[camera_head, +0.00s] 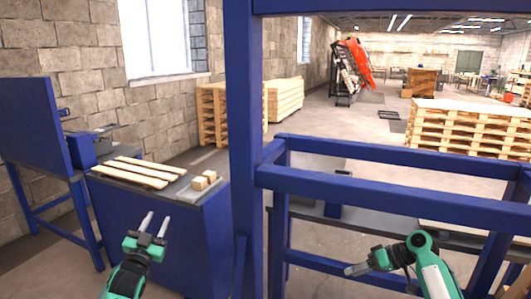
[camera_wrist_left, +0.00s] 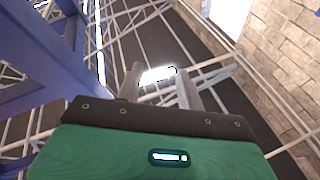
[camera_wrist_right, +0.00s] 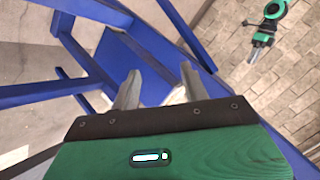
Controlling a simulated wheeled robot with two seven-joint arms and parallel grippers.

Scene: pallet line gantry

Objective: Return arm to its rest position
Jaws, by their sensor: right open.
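My left gripper (camera_head: 157,219) is in the lower left of the head view, in front of the blue workbench. Its two fingers stand apart and it holds nothing; they also show apart in the left wrist view (camera_wrist_left: 157,77). My right gripper (camera_head: 349,270) is at the lower middle, pointing left, near the blue frame's lower bars. Its fingers overlap there, but the right wrist view (camera_wrist_right: 160,78) shows them apart and empty.
A blue gantry frame (camera_head: 243,120) with crossbars (camera_head: 390,196) stands close in front. The blue workbench (camera_head: 165,235) carries wooden slats (camera_head: 130,170) and small wood blocks (camera_head: 204,180). Pallet stacks (camera_head: 470,133) stand behind. Bare floor (camera_head: 325,240) shows through the frame.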

